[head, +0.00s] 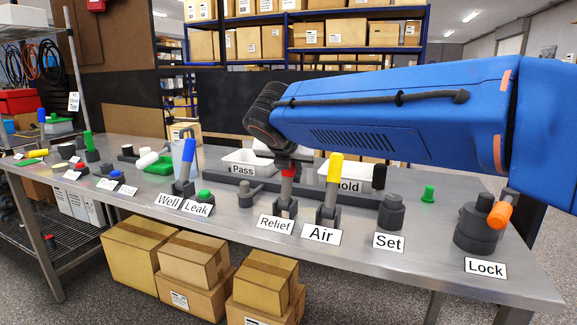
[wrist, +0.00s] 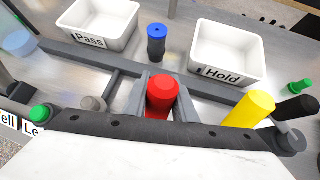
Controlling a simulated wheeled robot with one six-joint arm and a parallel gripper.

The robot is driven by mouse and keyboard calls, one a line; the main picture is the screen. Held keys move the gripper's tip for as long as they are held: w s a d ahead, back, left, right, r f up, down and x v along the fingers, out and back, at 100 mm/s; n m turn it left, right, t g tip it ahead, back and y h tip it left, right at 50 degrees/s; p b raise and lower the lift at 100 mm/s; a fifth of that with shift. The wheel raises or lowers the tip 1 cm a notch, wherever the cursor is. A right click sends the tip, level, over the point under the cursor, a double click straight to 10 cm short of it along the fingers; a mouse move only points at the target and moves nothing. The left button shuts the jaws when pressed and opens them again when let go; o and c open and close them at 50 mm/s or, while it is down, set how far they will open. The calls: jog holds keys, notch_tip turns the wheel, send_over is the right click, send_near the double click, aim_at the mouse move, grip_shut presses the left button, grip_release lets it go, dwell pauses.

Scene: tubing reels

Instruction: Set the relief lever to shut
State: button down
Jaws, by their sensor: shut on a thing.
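The relief lever (head: 288,188) has a red handle and a grey shaft. It stands about upright in its dark bracket behind the "Relief" label (head: 276,225). My gripper (head: 289,168) is over the lever's top in the head view. In the wrist view the red handle (wrist: 162,96) sits between the two grey fingers of my gripper (wrist: 164,84), which is shut on it. My arm and gripper hide part of the handle's top in the head view. No open or shut marks for the lever can be read.
The yellow Air lever (head: 334,170) stands close on the right, with the black-topped Set control (head: 390,208) and orange-handled Lock (head: 499,215) beyond. The green Leak knob (head: 205,195) is left.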

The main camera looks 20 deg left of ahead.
jog(key=shift+w+f+g, duration=0.5)
jog(key=shift+w+g, duration=0.2)
jog(key=shift+g, duration=0.3)
jog(key=shift+d, duration=0.1)
jog(key=c, duration=1.5)
grip_release()
jog(key=shift+w+f, duration=0.1)
jog(key=shift+o, duration=0.2)
jog(key=v, duration=1.7)
jog(key=shift+r, duration=0.2)
jog(key=shift+s, duration=0.2)
